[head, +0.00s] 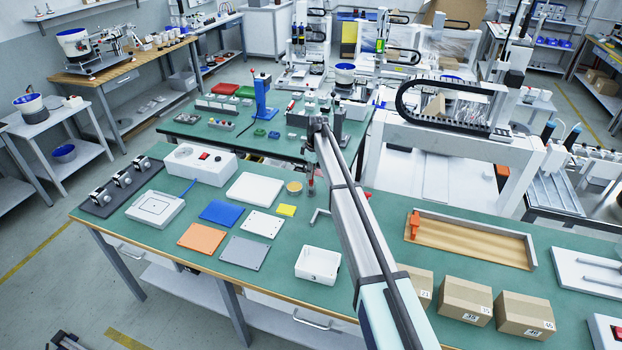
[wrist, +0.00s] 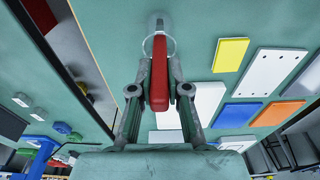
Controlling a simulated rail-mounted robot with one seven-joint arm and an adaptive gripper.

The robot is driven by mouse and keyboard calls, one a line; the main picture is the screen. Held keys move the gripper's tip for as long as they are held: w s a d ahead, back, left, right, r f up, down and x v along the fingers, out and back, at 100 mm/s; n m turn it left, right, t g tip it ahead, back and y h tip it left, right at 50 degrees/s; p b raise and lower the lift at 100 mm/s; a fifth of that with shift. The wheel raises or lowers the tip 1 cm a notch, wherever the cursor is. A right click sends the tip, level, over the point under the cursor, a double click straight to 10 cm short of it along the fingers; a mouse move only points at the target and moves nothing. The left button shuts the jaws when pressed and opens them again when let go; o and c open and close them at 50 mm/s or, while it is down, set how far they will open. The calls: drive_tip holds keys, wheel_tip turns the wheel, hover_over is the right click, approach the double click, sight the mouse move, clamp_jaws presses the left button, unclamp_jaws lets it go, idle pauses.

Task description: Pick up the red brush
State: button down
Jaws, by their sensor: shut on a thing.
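The red brush (wrist: 159,75) is between the two fingers of my gripper (wrist: 159,92) in the wrist view. The fingers are shut on it, and its red body points away from the palm. A pale rounded shape (wrist: 158,28) shows at its far end; I cannot tell whether it is part of the brush. In the head view my gripper (head: 311,183) is small and partly behind my arm, over the green bench (head: 275,285). The brush cannot be made out clearly there.
A white box (head: 317,264) stands in front. A wooden-floored tray (head: 470,240) and cardboard boxes (head: 466,300) are at right.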

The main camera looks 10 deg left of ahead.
wheel_tip(320, 180, up, 20)
drive_tip(key=b, duration=0.5)
idle(0.3)
idle(1.8)
